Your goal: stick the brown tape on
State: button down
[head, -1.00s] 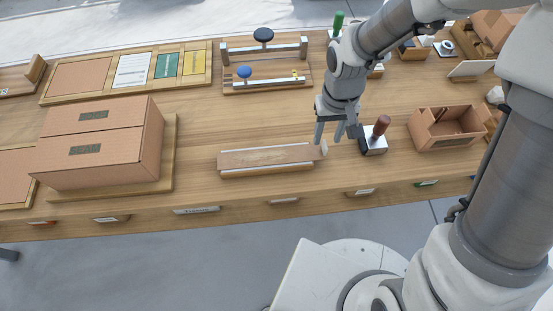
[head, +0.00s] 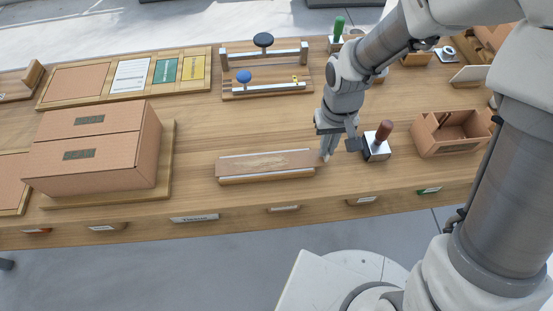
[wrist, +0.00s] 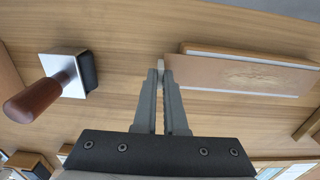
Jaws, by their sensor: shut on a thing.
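The brown tape (head: 268,161) is a flat strip lying along a low pale holder (head: 268,178) at the middle of the bench, also seen in the wrist view (wrist: 230,75). My gripper (head: 326,156) is at the strip's right end in the head view. In the wrist view its fingers (wrist: 161,72) are close together on a small pale tab (wrist: 160,63) at the strip's end. The strip still lies flat on the holder. A closed cardboard box (head: 90,150) with a seam and two dark labels on top stands on a wooden board at the left.
A stamp with a brown handle (head: 383,133) stands just right of my gripper, also in the wrist view (wrist: 35,100). An open brown box (head: 450,135) is farther right. Bare bench lies between the cardboard box and the tape.

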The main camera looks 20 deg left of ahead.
jog(key=shift+r+p, duration=3.1)
jog(key=shift+r, duration=0.9)
